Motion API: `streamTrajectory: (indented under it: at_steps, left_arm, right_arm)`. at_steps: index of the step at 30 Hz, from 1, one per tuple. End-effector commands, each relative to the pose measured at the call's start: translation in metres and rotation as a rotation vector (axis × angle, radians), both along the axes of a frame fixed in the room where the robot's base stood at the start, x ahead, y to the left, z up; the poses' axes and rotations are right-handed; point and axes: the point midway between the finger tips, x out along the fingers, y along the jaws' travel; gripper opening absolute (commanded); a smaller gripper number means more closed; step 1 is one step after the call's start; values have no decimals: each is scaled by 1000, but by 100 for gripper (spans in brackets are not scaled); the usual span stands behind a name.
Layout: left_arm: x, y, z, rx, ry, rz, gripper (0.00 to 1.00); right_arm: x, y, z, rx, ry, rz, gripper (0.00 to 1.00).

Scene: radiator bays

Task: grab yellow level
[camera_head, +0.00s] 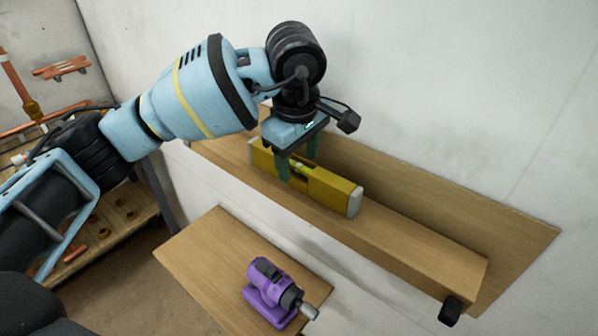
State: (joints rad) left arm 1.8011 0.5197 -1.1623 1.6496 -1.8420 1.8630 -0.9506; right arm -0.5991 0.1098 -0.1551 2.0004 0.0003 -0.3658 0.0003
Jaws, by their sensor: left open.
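The yellow level (328,188) lies lengthwise on the upper wooden shelf (410,236) against the wall, its near end pointing to the lower right. My left gripper (299,168) points down over the level's left-middle part. Its green fingers are open, one on the front side of the level and one toward the back. Whether the fingers touch the level, I cannot tell. The gripper hides part of the level's top. My right gripper is not in view.
A purple drill (268,290) stands on a lower wooden shelf (205,252). A black end piece (451,310) sits at the upper shelf's right end. At the left stands a wooden rack with copper pipes (62,68). The upper shelf is clear to the right of the level.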

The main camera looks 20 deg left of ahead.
Motion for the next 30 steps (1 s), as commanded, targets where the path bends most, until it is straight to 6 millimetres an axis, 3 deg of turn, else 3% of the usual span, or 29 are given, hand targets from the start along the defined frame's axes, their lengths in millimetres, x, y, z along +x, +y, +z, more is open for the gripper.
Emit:
streamTrajectory:
  at_steps: [6,14,27,30]
  left_arm:
    - [4,2,-21,0,-1,2,57]
    - [4,2,-23,0,-2,1,57]
    - [4,2,-23,0,-1,1,0]
    - [4,1,-23,0,-2,1,0]
  right_arm:
    - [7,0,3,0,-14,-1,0]
    - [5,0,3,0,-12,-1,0]
    - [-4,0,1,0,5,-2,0]
    - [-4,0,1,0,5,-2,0]
